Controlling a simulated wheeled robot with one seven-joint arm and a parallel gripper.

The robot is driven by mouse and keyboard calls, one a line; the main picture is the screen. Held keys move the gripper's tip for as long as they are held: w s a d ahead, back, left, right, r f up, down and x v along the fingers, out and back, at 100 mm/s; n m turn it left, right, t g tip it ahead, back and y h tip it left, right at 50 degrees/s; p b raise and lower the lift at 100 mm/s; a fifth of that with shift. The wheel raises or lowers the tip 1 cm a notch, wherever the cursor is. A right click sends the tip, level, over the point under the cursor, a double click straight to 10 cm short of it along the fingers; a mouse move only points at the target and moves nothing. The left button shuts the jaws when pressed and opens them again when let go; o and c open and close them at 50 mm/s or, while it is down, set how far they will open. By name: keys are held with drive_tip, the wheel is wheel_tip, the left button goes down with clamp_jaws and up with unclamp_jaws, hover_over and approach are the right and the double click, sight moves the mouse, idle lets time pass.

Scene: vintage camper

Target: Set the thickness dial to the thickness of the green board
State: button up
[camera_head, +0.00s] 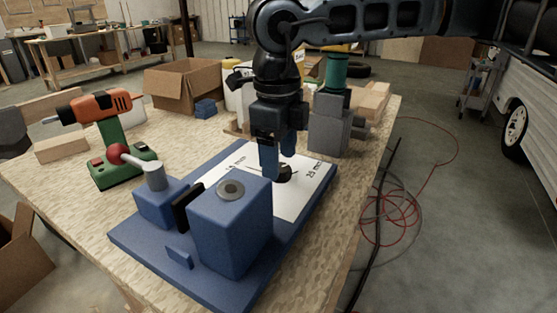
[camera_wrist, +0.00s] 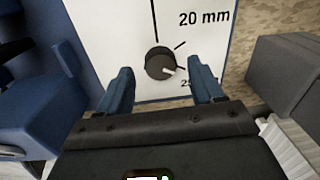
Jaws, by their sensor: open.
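The thickness dial is a round black knob (camera_wrist: 160,61) on a white plate (camera_wrist: 110,30) in the wrist view. Its pale pointer mark faces lower right, toward a partly hidden "25" label; "20 mm" is printed above right. In the head view the dial (camera_head: 285,175) is partly hidden by my gripper. My gripper (camera_head: 277,165) points down over it, and its blue fingers (camera_wrist: 161,68) are open, one on each side of the knob. I cannot tell whether they touch it. I cannot make out a green board for certain in either view.
The plate lies on a blue base (camera_head: 150,243) with a tall blue block (camera_head: 232,225) and a clamp (camera_head: 155,201). An orange drill (camera_head: 103,105) stands on a green base (camera_head: 115,172). A grey block (camera_head: 328,128) is close right of my gripper. A cardboard box (camera_head: 183,85) is behind.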

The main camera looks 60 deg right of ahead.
drive_tip(key=shift+f, duration=0.8)
drive_tip(key=shift+c, duration=0.3)
drive_tip(key=c, duration=1)
